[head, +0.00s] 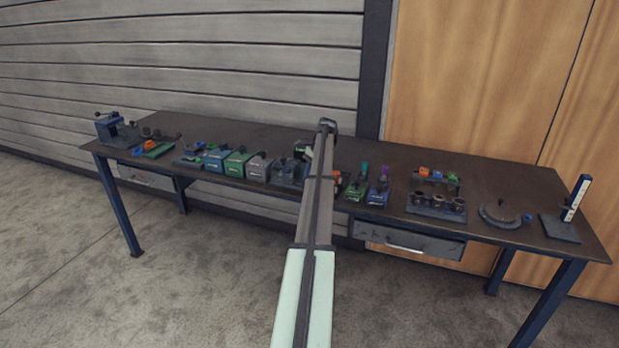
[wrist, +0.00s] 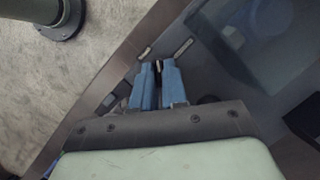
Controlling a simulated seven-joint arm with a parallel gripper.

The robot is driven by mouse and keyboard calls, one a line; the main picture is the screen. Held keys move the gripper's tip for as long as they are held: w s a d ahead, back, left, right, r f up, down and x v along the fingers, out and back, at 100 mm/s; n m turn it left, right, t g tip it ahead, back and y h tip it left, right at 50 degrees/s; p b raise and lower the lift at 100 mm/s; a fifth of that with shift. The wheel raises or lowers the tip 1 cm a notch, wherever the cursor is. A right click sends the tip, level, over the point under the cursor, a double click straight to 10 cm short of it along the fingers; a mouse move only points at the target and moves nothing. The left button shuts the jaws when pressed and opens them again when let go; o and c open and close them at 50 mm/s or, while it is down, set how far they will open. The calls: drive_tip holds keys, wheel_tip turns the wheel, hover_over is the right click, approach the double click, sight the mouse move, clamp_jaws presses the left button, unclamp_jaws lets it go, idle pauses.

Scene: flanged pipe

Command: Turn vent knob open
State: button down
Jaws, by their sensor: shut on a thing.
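In the wrist view, my gripper (wrist: 154,70) has its two blue fingers close together at the edge of the dark bench. It is shut on a small dark part (wrist: 158,68), of which only a sliver shows between the fingertips. I cannot make out whether this is the vent knob. In the head view my arm reaches to the middle of the bench and hides the gripper and what lies under it. A dark fixture (head: 287,173) shows just left of the arm, and an orange part (head: 337,179) shows just right of it.
The long dark bench (head: 520,180) stands against the wall. Green and blue boxes (head: 237,163) stand left of the arm. Small green and blue units (head: 378,193), a rack of cups (head: 437,206), a round plate (head: 500,215) and an upright gauge (head: 575,200) stand to the right.

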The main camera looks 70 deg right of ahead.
drive_tip(key=n+g, duration=0.1)
drive_tip(key=n, duration=0.1)
drive_tip(key=n+g, duration=0.1)
drive_tip(key=n, duration=0.2)
drive_tip(key=shift+w+f+n+y, duration=0.1)
drive_tip(key=shift+w+n+y, duration=0.1)
drive_tip(key=shift+n+y, duration=0.15)
idle(0.5)
drive_tip(key=c, duration=1.2)
unclamp_jaws()
drive_tip(key=shift+o, duration=0.2)
